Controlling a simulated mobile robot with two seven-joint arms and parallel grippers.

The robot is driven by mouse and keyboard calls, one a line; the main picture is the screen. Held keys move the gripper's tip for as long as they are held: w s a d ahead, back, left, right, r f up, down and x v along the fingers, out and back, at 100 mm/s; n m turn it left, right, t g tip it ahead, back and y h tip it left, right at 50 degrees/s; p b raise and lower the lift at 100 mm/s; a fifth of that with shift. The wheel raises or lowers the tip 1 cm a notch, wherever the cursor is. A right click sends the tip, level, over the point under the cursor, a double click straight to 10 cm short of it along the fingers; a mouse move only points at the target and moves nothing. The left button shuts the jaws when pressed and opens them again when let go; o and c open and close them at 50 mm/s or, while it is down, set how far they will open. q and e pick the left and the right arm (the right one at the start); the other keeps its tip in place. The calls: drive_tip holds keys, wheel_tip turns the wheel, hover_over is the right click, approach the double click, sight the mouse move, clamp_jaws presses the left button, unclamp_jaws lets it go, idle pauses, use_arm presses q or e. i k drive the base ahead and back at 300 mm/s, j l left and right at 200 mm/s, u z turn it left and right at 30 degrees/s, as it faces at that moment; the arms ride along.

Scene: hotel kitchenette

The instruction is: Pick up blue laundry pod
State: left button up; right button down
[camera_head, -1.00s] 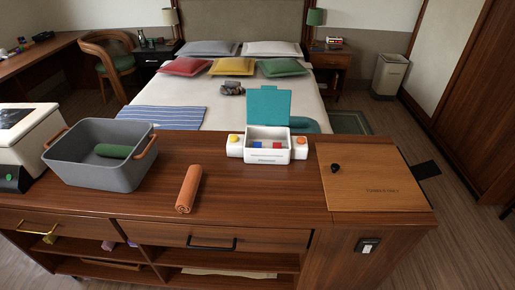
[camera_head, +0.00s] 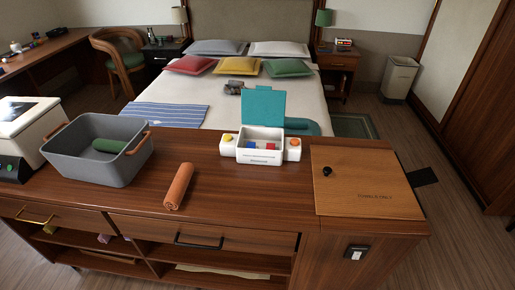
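A white box (camera_head: 258,157) with a raised teal lid (camera_head: 264,107) stands on the wooden counter. Inside it lie small red and blue pieces; a blue laundry pod (camera_head: 253,145) shows at the left of the opening, with a red one (camera_head: 270,146) to its right. The pods are small, and the front wall hides their lower parts. Neither of my grippers is in the head view.
A grey basket (camera_head: 98,163) holding a green roll stands at the counter's left. An orange roll (camera_head: 179,186) lies near the front. A wooden panel with a black knob (camera_head: 362,182) is at the right. The counter before the box is clear.

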sight(252, 145)
drive_tip(key=l+u, duration=0.2)
drive_tip(key=l, duration=1.15)
